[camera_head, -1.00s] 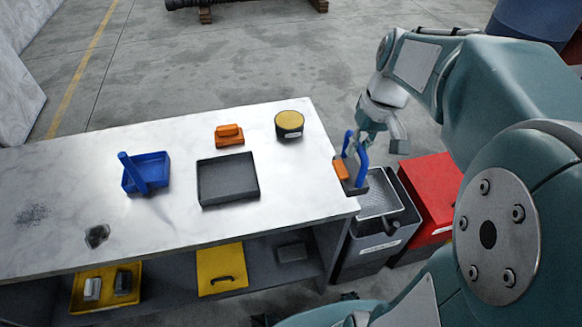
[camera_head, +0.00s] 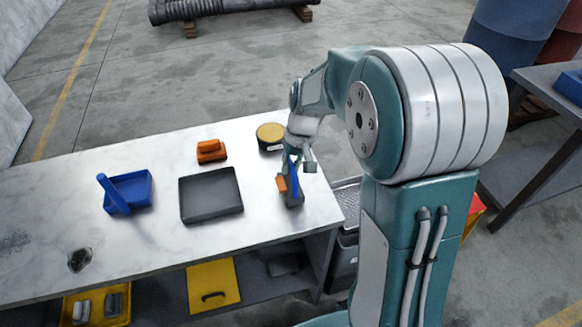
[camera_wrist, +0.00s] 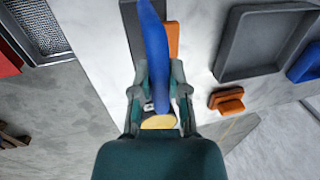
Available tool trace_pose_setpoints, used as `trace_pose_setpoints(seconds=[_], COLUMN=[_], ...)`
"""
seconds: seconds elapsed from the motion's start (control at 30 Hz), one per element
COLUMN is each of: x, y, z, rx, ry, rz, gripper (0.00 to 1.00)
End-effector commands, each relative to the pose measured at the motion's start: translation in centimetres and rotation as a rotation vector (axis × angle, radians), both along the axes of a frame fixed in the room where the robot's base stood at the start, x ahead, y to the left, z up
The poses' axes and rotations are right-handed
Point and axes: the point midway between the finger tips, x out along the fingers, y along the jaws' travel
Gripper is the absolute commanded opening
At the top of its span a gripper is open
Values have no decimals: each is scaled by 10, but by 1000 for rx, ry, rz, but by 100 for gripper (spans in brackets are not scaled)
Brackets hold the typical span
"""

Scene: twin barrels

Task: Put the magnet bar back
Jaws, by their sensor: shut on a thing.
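The magnet bar (camera_head: 294,199) is a dark bar with a blue handle and an orange piece on one side. It is at the right end of the table (camera_head: 150,240); I cannot tell whether it touches the top or hangs just above it. My gripper (camera_head: 296,160) is shut on the blue handle. In the wrist view the blue handle (camera_wrist: 154,45) runs up from between the fingers of my gripper (camera_wrist: 157,95), with the orange piece (camera_wrist: 172,40) beside it. An empty dark grey tray (camera_head: 210,217) lies left of the bar. My fingers partly hide the handle.
An orange block (camera_head: 211,153) and a round yellow-topped tin (camera_head: 270,131) stand behind the grey tray. A blue tray (camera_head: 141,184) with a blue tool is at left. Bins, partly hidden by my arm, stand off the table's right end. Bare tabletop surrounds the grey tray.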

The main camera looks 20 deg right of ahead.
Motion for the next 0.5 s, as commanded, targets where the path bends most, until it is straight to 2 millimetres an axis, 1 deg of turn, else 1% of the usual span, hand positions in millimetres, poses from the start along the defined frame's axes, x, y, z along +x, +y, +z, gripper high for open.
trace_pose_setpoints(seconds=[0.1,0.4,0.43,0.47,0.5], x=[0,0,0,0,0], y=[3,-2,-2,-3,-3], z=[-8,-9,-10,-10,-10], rx=[-2,2,3,3,3], ry=[-2,-2,-1,-1,-1], rz=[1,0,0,0,0], gripper=[0,0,25,38,55])
